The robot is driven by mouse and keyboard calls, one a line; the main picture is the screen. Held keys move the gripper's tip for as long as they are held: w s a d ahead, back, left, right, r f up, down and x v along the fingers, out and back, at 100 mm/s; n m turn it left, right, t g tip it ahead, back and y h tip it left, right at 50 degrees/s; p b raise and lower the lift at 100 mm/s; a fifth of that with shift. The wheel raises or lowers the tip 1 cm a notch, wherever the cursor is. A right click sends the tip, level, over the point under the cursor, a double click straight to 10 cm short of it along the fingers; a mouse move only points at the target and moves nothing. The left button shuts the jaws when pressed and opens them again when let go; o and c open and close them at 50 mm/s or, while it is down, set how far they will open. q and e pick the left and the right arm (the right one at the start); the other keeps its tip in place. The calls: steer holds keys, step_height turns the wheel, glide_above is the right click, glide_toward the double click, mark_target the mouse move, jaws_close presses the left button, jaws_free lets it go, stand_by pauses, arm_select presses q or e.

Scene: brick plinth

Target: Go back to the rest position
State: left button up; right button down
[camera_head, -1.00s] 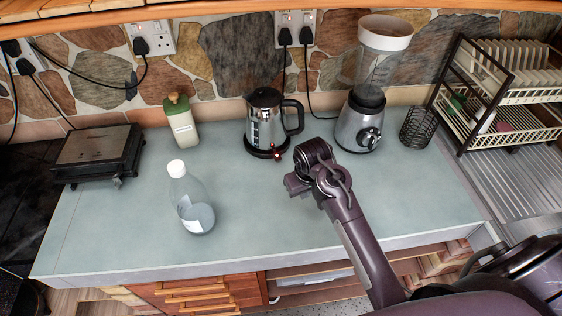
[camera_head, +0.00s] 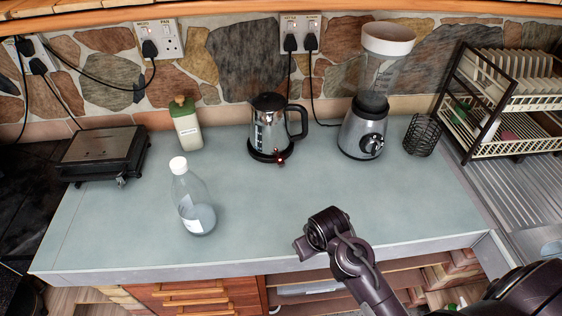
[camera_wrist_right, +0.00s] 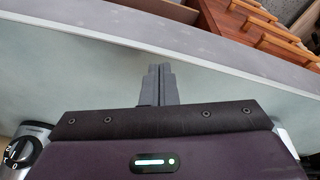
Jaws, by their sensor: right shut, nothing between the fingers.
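My right gripper (camera_head: 303,248) is over the front edge of the counter (camera_head: 330,200), its arm coming in from the lower right. In the right wrist view its fingers (camera_wrist_right: 158,72) are together with nothing between them, above the pale worktop near its edge. It touches no object that I can see. My left gripper is not in view.
A clear bottle with a white cap (camera_head: 195,200) stands left of my gripper. Behind are a kettle (camera_head: 268,130), a blender (camera_head: 365,130), a wire holder (camera_head: 422,135), a green-and-white bottle (camera_head: 187,125) and a grill (camera_head: 102,150). A dish rack (camera_head: 510,100) is at right. The counter's middle is clear.

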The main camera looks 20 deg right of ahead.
stand_by(0.4)
steer(key=s+a+r, duration=0.2)
steer(key=s+r, duration=0.5)
steer(key=r, duration=0.3)
step_height(320, 180, down, 35)
steer(key=s+b, duration=0.2)
steer(key=b, duration=0.4)
steer(key=s+d+f+g+b, duration=0.1)
steer(key=s+f+b, duration=0.1)
steer(key=s+f, duration=0.8)
steer(key=s+d+f+n+b, duration=0.1)
steer(key=s+d+f+b, duration=0.1)
steer(key=s+f, duration=0.7)
step_height(320, 180, down, 6)
steer(key=shift+s+d+f+g+b, duration=0.1)
steer(key=shift+s+d+g+b, duration=0.25)
steer(key=shift+b, duration=0.5)
